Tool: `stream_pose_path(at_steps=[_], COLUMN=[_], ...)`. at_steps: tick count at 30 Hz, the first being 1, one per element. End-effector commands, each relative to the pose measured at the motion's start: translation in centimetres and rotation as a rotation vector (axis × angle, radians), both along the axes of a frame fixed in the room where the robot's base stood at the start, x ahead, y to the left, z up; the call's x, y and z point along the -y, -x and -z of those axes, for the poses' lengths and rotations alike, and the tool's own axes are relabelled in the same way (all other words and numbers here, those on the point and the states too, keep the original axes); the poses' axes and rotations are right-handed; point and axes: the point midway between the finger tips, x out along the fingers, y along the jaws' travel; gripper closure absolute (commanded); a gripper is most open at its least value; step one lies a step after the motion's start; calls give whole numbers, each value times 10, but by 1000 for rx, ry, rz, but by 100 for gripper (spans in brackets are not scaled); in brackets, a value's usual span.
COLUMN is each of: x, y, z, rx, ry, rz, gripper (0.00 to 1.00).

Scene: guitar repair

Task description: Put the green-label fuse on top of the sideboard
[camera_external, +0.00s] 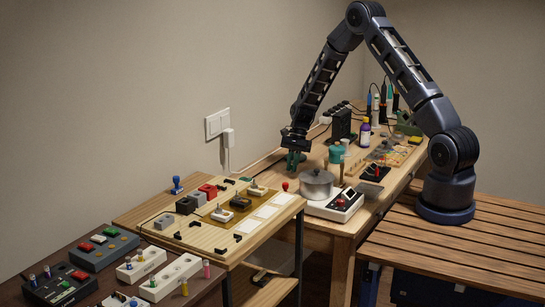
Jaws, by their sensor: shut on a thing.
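My gripper (293,162) is at the end of the bent arm, above the back left part of the workbench (342,228) near the wall. Small coloured cylinders stand in and around pale blocks (176,272) at the lower left; one has a green part (153,283). Their labels are too small to read. Which furniture is the sideboard is unclear: a lower light wood top (257,238) and a dark brown top (212,285) both stand to the left.
Several bottles and tools crowd the bench behind. The light wood top holds grey and red blocks and black clips.

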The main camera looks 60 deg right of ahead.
Motion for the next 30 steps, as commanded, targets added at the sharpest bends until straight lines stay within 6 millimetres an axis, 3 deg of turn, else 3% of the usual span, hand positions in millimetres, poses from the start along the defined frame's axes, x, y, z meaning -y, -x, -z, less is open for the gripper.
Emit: stream_pose_path(at_steps=[3,4,7,20,30], x=[0,0,0,3,27], y=[0,0,0,0,-1], z=[3,3,2,-7,-64], rx=[0,0,0,1,3], ry=[0,0,0,1,2], rz=[0,0,0,0,0], gripper=[100,84,66,66,66])
